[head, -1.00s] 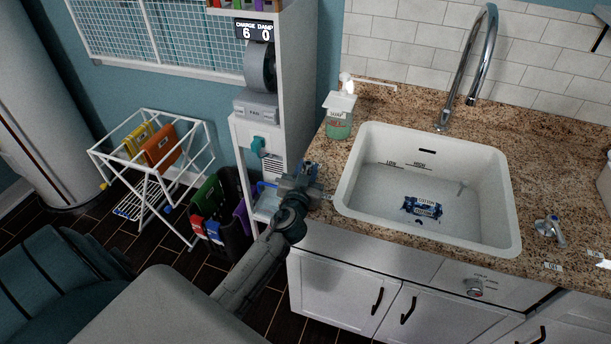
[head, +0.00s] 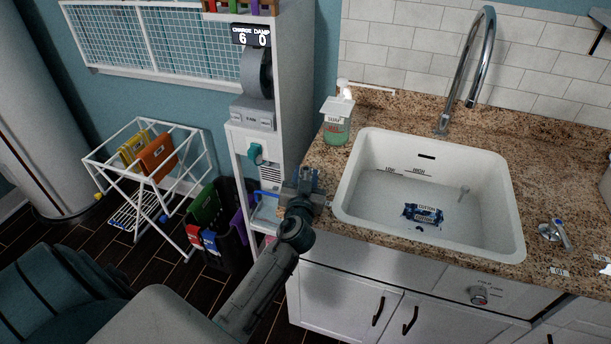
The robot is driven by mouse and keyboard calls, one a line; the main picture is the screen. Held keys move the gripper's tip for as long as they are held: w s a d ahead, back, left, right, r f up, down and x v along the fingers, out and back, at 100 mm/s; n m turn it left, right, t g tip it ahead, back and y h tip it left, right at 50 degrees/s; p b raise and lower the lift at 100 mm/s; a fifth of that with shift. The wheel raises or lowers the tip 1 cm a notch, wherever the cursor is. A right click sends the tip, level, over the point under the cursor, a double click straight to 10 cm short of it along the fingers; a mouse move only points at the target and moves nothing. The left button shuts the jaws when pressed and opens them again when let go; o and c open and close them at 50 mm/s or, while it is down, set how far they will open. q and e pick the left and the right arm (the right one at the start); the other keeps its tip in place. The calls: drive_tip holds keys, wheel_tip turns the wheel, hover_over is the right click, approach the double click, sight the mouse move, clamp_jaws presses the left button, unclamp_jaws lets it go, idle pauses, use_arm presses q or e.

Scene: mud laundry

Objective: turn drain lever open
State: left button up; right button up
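The white sink (head: 350,190) is set in the speckled brown counter and holds a dark blue labelled packet (head: 422,214). A silver lever handle (head: 555,234) stands on the counter right of the sink. I cannot tell which of the two is the drain lever. My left gripper (head: 307,182) is raised left of the counter's edge, well away from both; its finger gap is unclear. My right gripper is out of view.
A white shelf unit (head: 301,75) is beside the counter. A drying rack (head: 150,190) and a dark bin (head: 225,240) stand on the floor at left.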

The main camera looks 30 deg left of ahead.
use_arm(q)
drive_tip(key=b+v, duration=0.3)
drive_tip(key=v, duration=0.6)
drive_tip(key=shift+d+f, duration=0.1)
drive_tip(key=shift+f, duration=0.05)
drive_tip(key=shift+s+d, duration=0.3)
drive_tip(key=shift+s, duration=0.35)
